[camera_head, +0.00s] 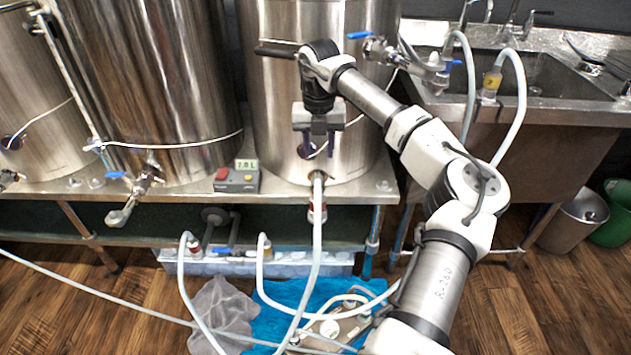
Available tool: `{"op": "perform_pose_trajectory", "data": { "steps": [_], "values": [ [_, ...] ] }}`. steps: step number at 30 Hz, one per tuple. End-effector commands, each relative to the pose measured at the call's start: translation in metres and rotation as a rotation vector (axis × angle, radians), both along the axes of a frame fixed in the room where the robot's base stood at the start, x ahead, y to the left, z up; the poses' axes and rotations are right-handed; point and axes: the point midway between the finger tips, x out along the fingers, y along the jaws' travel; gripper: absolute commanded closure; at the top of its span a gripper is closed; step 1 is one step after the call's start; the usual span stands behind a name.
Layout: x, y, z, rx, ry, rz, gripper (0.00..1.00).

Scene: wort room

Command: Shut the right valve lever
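A steel valve with a blue lever (359,35) sits high on the right side of the right kettle (268,110); its lever points left. A second blue lever (453,62) shows farther right, by the hose fitting near the sink. I cannot tell from the picture which of these is the right valve lever, or whether either is open. My gripper (319,150) points down in front of the right kettle, left of and below the upper valve.
A control box (237,178) with a 7.0 L display stands on the steel bench. White hoses (313,270) run from the bench to the floor, over a blue cloth (275,310). A sink (540,85) is at the right, with bins (574,220) below.

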Motion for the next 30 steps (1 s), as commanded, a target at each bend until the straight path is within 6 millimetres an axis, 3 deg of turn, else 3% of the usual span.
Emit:
{"op": "perform_pose_trajectory", "data": {
  "steps": [6,13,19,27,30],
  "values": [
    [-0.001,0.001,-0.051,0.004,0.004,0.002,0.62],
    [-0.001,0.001,-0.088,0.004,0.002,0.003,0.62],
    [-0.001,0.001,-0.102,0.003,0.000,0.004,0.62],
    [0.000,0.001,-0.104,0.003,0.000,0.004,0.62],
    [0.000,0.001,-0.104,0.003,0.000,0.004,0.72]
  ]
}}
